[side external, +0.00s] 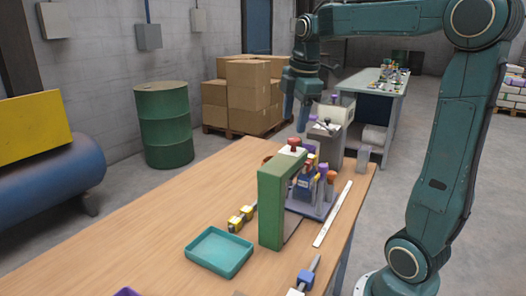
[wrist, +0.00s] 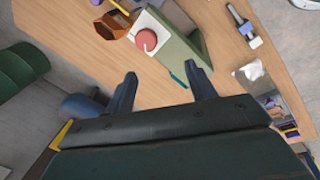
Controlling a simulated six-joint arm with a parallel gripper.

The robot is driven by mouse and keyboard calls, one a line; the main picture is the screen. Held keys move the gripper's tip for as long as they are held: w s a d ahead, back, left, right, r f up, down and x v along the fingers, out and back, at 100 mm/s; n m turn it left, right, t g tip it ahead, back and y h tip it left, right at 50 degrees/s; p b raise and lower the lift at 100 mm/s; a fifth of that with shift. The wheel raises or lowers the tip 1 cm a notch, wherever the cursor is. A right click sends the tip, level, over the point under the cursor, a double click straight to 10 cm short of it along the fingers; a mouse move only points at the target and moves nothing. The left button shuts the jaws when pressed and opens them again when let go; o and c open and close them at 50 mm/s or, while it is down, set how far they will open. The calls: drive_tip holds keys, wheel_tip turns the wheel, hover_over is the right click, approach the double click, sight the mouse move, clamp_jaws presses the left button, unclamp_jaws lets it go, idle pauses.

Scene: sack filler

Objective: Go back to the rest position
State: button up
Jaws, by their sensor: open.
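My gripper (side external: 302,122) hangs in the air above the far part of the wooden table, behind and above the green frame (side external: 271,208) in the side view. Its two fingers point down, stand apart and hold nothing. In the wrist view the gripper (wrist: 163,76) shows a wide empty gap between its fingers. The green frame also shows there (wrist: 181,42), with a red round knob (wrist: 146,39) on a white block beyond the fingers. The red knob is on top of the frame in the side view (side external: 293,143).
The wooden table (side external: 150,245) carries a teal tray (side external: 218,252), yellow blocks (side external: 241,216), a white strip (side external: 333,214) and a holder with several coloured-top items (side external: 318,200). A green drum (side external: 163,125) and stacked cartons (side external: 243,95) stand beyond. The table's left part is mostly clear.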

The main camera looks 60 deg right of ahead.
drive_tip(key=s+a+f+m+t, duration=0.1)
drive_tip(key=s+a+f+m, duration=0.2)
drive_tip(key=s+a+m, duration=0.2)
drive_tip(key=s+a+f+m+t+y, duration=0.1)
drive_tip(key=s+a+f+m, duration=0.3)
drive_tip(key=s+a, duration=0.4)
drive_tip(key=a+m+t, duration=0.1)
drive_tip(key=a, duration=0.2)
drive_tip(key=shift+s+a+m, duration=0.15)
drive_tip(key=shift+s+m, duration=0.15)
